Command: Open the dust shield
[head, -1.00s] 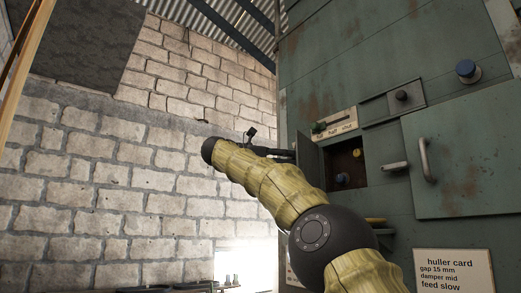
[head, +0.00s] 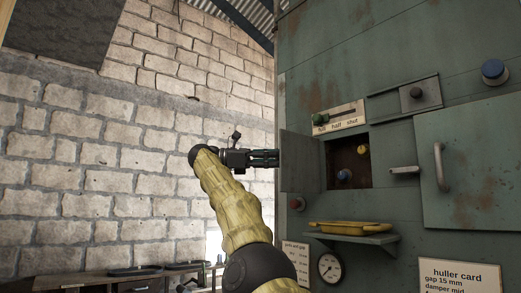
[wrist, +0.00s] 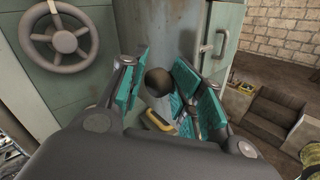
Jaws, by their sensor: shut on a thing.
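A small green hinged panel (head: 300,162), which I take to be the dust shield, stands swung out at the left of a dark recess (head: 350,168) in the machine. Its inner face shows in the head view. My gripper (head: 277,158) comes from the left and meets the panel's outer edge; the fingertips are partly hidden there. In the wrist view, a dark round knob (wrist: 158,80) sits between the teal finger pads of my gripper (wrist: 160,88), in front of a grey surface. My gripper is shut on this knob; exact finger contact is hard to see.
The recess holds a blue knob (head: 344,175) and a yellow knob. A lever plate (head: 338,117), a sliding plate with a dark knob (head: 417,95) and a larger handled door (head: 470,160) are nearby.

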